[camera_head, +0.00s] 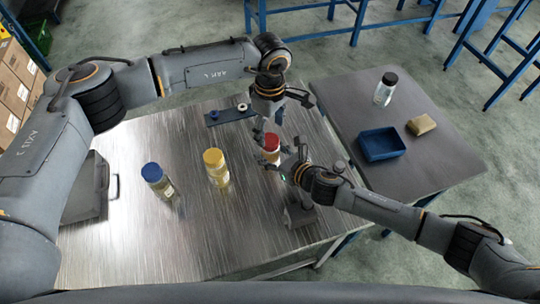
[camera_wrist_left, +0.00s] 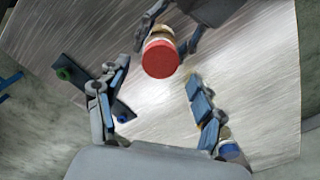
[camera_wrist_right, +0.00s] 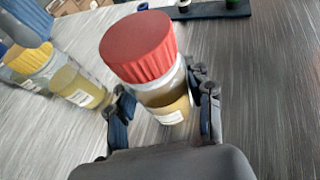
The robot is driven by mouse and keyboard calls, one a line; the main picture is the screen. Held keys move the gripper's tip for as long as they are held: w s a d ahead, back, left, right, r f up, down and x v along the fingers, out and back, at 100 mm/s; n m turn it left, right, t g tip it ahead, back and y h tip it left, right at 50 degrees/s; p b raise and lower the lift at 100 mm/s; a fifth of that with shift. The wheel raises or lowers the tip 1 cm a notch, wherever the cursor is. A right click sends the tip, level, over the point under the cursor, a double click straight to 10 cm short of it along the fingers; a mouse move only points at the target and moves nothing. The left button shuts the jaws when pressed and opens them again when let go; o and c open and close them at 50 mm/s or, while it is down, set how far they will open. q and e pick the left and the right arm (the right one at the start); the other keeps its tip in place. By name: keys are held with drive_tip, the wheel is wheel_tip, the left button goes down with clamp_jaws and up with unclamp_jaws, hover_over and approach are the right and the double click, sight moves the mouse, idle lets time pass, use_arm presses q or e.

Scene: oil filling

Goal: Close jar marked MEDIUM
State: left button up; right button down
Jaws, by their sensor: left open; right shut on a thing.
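A clear jar with a red cap (camera_head: 271,142) and amber liquid stands upright. My right gripper (camera_head: 284,167) is shut around its body; the right wrist view shows the red cap (camera_wrist_right: 138,45) on top and a pale label, unreadable. My left gripper (camera_head: 272,118) is open and empty, above and behind the red cap. In the left wrist view the red cap (camera_wrist_left: 160,58) lies beyond its spread fingers. A yellow-capped jar (camera_head: 216,167) and a blue-capped jar (camera_head: 158,178) stand to the left. I cannot read the word MEDIUM on any jar.
A dark strip (camera_head: 222,119) with small round pieces lies on the metal table (camera_head: 120,245) behind the jars. On the side table (camera_head: 410,165) are a black-capped jar (camera_head: 384,90), a blue tray (camera_head: 366,150) and a tan block (camera_head: 421,125). The metal table's front is mostly clear.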

sight(270, 140)
use_arm(q)
drive_tip(key=shift+r, duration=0.35)
use_arm(e)
drive_tip(key=shift+f, duration=0.15)
use_arm(q)
drive_tip(key=shift+c, duration=0.3)
drive_tip(key=n, duration=0.2)
drive_tip(key=r+n, duration=0.1)
drive_tip(key=n, duration=0.3)
drive_tip(key=shift+r, duration=0.25)
drive_tip(key=n, duration=0.2)
drive_tip(key=r+n, duration=0.1)
drive_tip(key=n, duration=0.3)
drive_tip(key=r+n, duration=0.1)
drive_tip(key=n, duration=0.2)
drive_tip(key=shift+f, duration=0.1)
drive_tip(key=shift+f, duration=3.95)
